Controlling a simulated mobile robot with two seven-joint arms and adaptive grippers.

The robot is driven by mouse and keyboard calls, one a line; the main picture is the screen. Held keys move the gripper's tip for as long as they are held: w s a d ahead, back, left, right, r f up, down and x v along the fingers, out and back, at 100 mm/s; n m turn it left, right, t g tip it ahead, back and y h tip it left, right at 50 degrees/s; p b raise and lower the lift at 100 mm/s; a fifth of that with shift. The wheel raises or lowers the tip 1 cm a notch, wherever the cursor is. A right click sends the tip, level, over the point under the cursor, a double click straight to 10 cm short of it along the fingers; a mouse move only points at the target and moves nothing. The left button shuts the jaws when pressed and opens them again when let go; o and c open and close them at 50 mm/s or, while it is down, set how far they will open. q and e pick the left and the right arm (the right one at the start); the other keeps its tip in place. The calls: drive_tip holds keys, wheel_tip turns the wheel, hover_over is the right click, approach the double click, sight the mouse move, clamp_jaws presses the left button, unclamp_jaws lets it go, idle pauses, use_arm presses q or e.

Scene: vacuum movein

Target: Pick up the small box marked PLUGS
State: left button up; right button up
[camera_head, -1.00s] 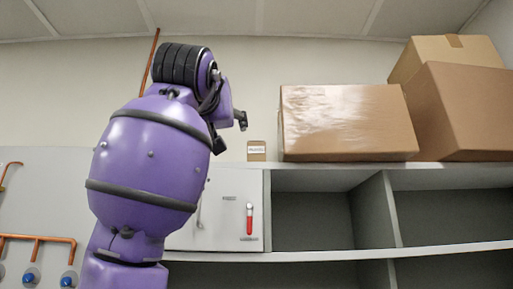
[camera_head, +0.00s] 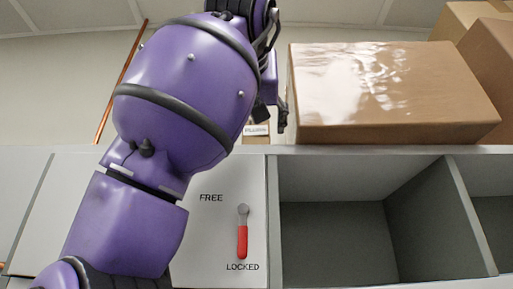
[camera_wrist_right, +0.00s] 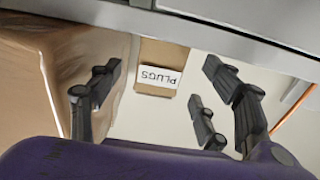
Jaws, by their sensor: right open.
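The small PLUGS box (camera_head: 257,130) is brown cardboard with a white label. It stands on top of the grey cabinet, left of a large carton, and my right arm hides part of it in the head view. The right wrist view shows the box (camera_wrist_right: 145,88) with the label upside down. My right gripper (camera_wrist_right: 160,105) is open, with its dark fingers spread to either side of the box in that view; I see no contact. In the head view the right gripper (camera_head: 281,112) shows only partly, beside the box. My left gripper is not in view.
The large shiny carton (camera_head: 390,90) stands close to the right of the small box, with more cartons (camera_head: 485,55) behind it. Below is an open compartment (camera_head: 335,235) and a panel with a red-handled lever (camera_head: 242,235) marked FREE and LOCKED. A copper pipe (camera_head: 118,85) runs up the wall.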

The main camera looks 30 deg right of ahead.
drive_tip(key=shift+w, duration=0.1)
idle(0.3)
drive_tip(key=shift+x, duration=3.85)
drive_tip(key=shift+c, duration=0.3)
drive_tip(key=c, duration=1.4)
